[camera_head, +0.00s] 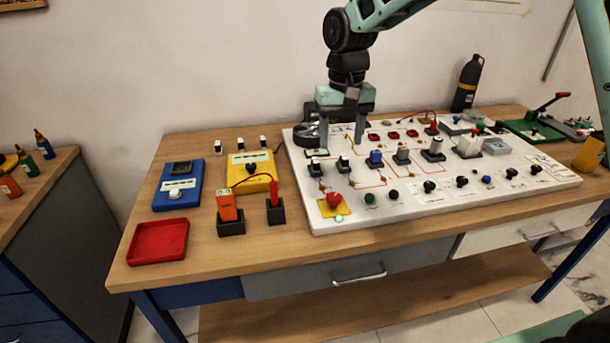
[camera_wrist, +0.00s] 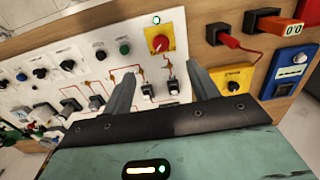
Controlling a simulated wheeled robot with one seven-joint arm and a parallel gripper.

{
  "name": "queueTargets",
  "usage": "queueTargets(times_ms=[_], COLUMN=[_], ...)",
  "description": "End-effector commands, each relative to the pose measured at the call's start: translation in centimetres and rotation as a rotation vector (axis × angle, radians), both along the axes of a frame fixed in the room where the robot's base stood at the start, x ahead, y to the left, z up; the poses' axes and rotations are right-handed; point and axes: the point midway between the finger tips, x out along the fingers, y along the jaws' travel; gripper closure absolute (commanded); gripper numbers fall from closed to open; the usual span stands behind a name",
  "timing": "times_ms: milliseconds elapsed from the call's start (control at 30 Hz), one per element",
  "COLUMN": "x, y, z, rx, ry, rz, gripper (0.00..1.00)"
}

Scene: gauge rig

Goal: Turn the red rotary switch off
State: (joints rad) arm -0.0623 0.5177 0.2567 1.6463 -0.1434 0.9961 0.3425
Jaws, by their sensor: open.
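The red rotary switch (camera_head: 333,201) sits on a yellow plate at the front left corner of the white panel (camera_head: 440,199). A small lit green lamp (camera_head: 339,218) is just in front of it. In the wrist view the red switch (camera_wrist: 160,43) shows beyond my fingertips, with the green lamp (camera_wrist: 156,20) above it. My gripper (camera_head: 341,138) is open, fingers pointing down, over the back left part of the panel, behind the red switch and apart from it. Nothing shows between the fingers.
Several switches and knobs stand on the panel, including a blue one (camera_head: 376,158) and a green button (camera_head: 369,198). Left of the panel are a yellow meter (camera_head: 243,181), an orange device (camera_head: 228,207), a blue meter (camera_head: 176,197) and a red tray (camera_head: 158,242). Bare tabletop lies in front.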

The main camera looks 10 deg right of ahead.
Motion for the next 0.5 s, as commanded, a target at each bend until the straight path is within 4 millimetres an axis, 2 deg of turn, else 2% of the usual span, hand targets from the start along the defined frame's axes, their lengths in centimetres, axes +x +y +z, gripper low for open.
queueTargets(times_ms=[100, 267, 500], x=[0.9, 1.0, 0.8], y=[-0.7, -0.8, -0.8], z=[-0.1, -1.6, -6.3], rx=[-0.006, -0.007, -0.007], ry=[0.0, 0.002, 0.006], rz=[-0.023, -0.024, -0.023], gripper=[0.41, 0.41, 0.41])
